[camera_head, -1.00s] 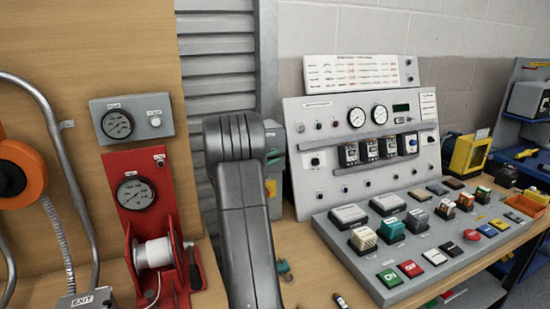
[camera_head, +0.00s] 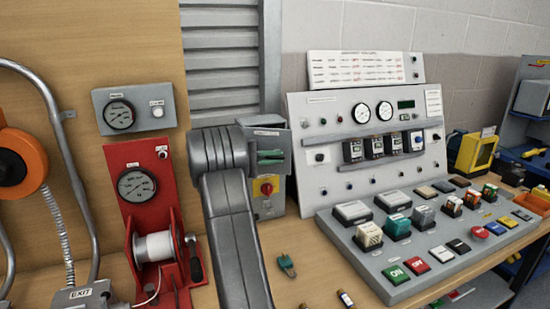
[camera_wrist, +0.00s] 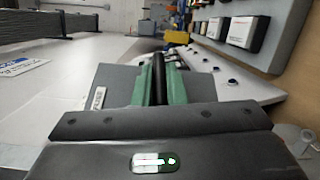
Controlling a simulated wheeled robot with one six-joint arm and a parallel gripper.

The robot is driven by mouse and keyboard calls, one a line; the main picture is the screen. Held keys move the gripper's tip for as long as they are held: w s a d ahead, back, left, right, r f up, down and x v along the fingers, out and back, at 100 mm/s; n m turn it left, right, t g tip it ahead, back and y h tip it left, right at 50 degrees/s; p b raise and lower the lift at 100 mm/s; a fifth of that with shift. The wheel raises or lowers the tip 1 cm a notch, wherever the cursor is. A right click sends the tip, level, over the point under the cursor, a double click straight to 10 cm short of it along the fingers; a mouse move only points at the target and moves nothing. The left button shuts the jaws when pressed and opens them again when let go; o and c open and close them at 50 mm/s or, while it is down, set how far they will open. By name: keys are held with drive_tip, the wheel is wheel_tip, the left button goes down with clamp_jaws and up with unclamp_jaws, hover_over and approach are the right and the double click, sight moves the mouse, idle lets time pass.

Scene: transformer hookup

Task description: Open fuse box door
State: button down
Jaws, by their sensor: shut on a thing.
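The grey fuse box (camera_head: 275,205) stands on the bench against the shutter, with a red knob on a yellow plate on its lower front. My arm covers its left side. My gripper shows in the wrist view (camera_wrist: 160,88), its green-padded fingers shut on a black bar (camera_wrist: 158,72), which looks like a handle. Green finger parts also show in front of the upper box in the head view (camera_head: 270,157). A grey plate lies around the fingers in the wrist view. How far the door stands open cannot be told.
The sloped control console (camera_head: 380,265) stands close on the right. A red winch panel (camera_head: 140,180) with a white spool stands on the left. A green clip (camera_head: 287,265) and small fuse-like parts (camera_head: 346,298) lie on the bench in front.

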drive_tip(key=shift+f, duration=0.1)
drive_tip(key=c, duration=1.5)
unclamp_jaws()
